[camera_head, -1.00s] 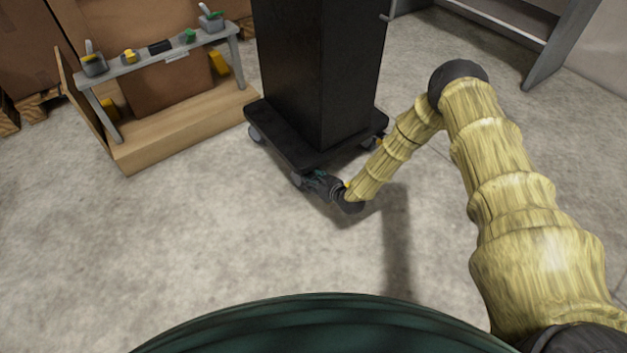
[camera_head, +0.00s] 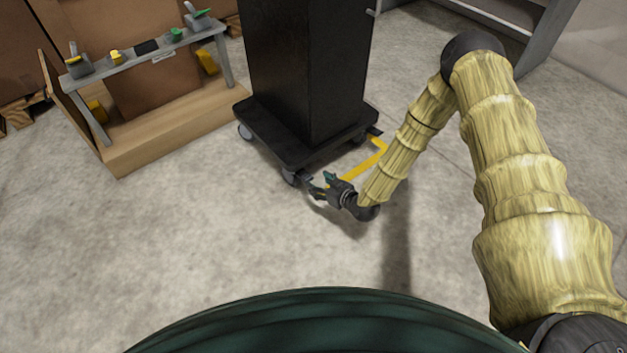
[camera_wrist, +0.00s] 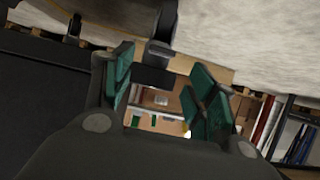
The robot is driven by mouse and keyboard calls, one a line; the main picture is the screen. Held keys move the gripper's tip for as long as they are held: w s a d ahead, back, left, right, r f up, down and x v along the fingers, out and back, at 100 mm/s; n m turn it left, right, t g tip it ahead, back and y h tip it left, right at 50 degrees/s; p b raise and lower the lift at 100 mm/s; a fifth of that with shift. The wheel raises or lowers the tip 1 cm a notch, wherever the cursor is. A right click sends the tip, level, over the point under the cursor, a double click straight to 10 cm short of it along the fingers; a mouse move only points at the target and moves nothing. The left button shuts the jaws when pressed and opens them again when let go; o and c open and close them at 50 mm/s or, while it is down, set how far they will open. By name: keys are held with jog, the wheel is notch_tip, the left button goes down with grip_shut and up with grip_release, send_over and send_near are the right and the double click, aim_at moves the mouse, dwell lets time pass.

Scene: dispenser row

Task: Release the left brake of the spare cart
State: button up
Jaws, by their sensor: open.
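The spare cart is a tall black cabinet (camera_head: 305,65) on a black wheeled base (camera_head: 275,138). A small dark pedal (camera_head: 306,181) juts out beside the front caster (camera_head: 290,177), at the near corner of the base. It looks like the left brake; whether it is up or down I cannot tell. My gripper (camera_head: 321,186) is open, low at that corner, just in front of the pedal. In the wrist view my green fingers (camera_wrist: 165,90) stand apart, with a dark block (camera_wrist: 154,75) showing between them; they seem to hold nothing.
Another dark tab (camera_head: 374,131) sits at the base's right corner. A yellow strip (camera_head: 365,161) runs between the two corners. A wooden platform (camera_head: 175,131) with a small grey bench (camera_head: 150,58) stands left. The near concrete floor (camera_head: 190,230) is clear.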

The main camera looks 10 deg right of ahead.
jog(key=shift+v, duration=1.4)
